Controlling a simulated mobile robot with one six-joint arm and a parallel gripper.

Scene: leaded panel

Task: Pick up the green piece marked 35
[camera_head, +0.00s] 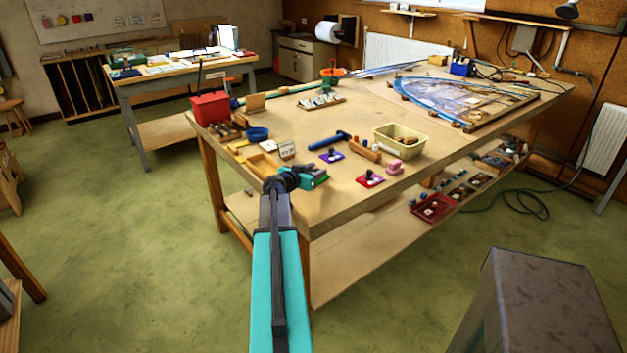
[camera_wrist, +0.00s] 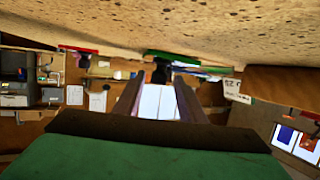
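The green piece (camera_head: 322,183) lies flat on the workbench near its front edge, partly hidden behind my gripper (camera_head: 308,173) in the head view. In the wrist view, which appears upside down, the green piece (camera_wrist: 172,56) shows as a thin green strip against the bench top. Its black knob (camera_wrist: 160,73) shows in line with the gap between the two fingers. My gripper (camera_wrist: 160,80) is open, with gaps visible beside the knob. I cannot read a number on the piece.
A small card (camera_head: 287,149) stands just behind my gripper. A purple piece (camera_head: 331,156) and a red piece (camera_head: 370,179) with black knobs lie to the right. A blue-handled hammer (camera_head: 330,141), wooden block (camera_head: 365,151) and cream tub (camera_head: 399,141) are farther back.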

